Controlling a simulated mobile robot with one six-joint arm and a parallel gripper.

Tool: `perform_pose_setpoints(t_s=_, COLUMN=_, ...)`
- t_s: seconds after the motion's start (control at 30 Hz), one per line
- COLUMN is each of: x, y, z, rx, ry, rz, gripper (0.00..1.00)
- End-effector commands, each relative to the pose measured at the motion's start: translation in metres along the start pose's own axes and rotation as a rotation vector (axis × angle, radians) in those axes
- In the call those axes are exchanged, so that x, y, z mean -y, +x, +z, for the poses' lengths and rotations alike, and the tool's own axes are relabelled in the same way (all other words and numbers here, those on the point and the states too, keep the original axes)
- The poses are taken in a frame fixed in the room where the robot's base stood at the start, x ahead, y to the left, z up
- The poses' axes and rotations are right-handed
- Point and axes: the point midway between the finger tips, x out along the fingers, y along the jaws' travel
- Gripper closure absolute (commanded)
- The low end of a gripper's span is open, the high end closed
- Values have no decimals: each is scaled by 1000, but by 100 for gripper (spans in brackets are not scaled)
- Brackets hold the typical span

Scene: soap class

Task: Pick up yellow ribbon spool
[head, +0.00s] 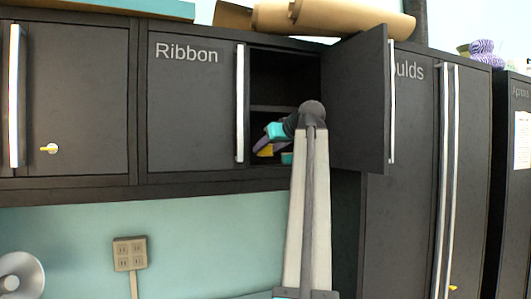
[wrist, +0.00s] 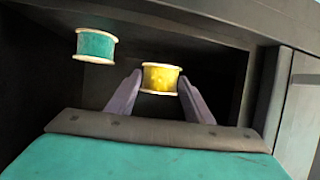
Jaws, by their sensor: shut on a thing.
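The yellow ribbon spool (wrist: 161,78) is between the two fingertips of my gripper (wrist: 159,82) in the wrist view, and the gripper is shut on it. In the head view, a small yellow patch of the spool (head: 265,150) shows below my gripper (head: 264,143), inside the open ribbon cabinet (head: 199,140). The arm and gripper hide part of the cabinet's inside. I cannot tell whether the spool touches the shelf.
A teal ribbon spool (wrist: 96,46) stands to the left of the yellow one. The open cabinet door (head: 355,100) stands out just right of my arm. A cabinet shelf (head: 273,108) runs above my gripper. Brown rolls (head: 330,18) lie on top.

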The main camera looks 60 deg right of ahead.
Motion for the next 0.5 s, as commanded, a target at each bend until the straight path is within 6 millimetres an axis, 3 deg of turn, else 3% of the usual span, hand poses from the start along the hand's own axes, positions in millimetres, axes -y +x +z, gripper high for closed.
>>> perform_pose_setpoints(t_s=0.5, x=0, y=-68, z=30, rx=-1, ry=0, rz=1, gripper=75)
